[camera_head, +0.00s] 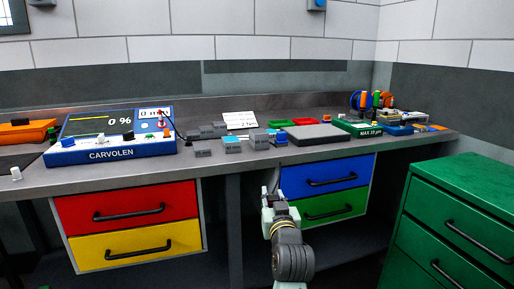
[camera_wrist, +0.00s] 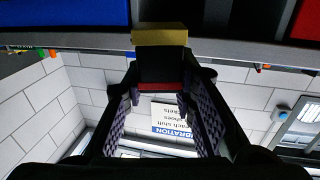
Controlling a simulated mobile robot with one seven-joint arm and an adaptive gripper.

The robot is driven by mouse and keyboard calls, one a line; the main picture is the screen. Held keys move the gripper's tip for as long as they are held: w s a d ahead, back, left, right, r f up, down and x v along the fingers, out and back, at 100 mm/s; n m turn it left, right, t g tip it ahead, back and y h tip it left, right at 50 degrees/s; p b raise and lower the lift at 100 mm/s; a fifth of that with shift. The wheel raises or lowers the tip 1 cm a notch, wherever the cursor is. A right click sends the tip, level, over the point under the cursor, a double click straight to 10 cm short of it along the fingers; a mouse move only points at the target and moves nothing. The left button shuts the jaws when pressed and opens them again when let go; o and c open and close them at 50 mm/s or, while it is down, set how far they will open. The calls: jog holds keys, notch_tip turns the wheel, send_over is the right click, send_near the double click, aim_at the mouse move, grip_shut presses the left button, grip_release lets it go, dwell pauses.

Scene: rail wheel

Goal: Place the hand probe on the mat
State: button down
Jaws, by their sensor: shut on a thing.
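My gripper (camera_head: 272,195) is in front of the blue and green drawers, below the bench top. In the wrist view my gripper (camera_wrist: 160,100) is shut on a dark block-shaped thing (camera_wrist: 160,68) with a yellow end and a red strip, which looks like the hand probe. In the head view the held thing is too small to make out.
The bench (camera_head: 110,177) holds a blue CARVOLEN instrument (camera_head: 110,150), several grey blocks (camera_head: 203,152), a red tray (camera_head: 304,121) and a green MAX box (camera_head: 357,127) right of the slab. A green cabinet (camera_head: 465,210) stands at the right. Drawers (camera_head: 325,178) face my gripper.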

notch_tip(320, 180, down, 17)
jog(key=w+m+h, duration=0.1)
jog(key=w+h, duration=0.1)
jog(key=s+a+f, duration=0.2)
jog(key=f, duration=0.6)
jog(key=s+a+f, duration=0.2)
jog(key=s+f, duration=0.1)
jog(key=f, duration=0.6)
jog(key=shift+s+a, duration=0.3)
jog(key=shift+a, duration=0.1)
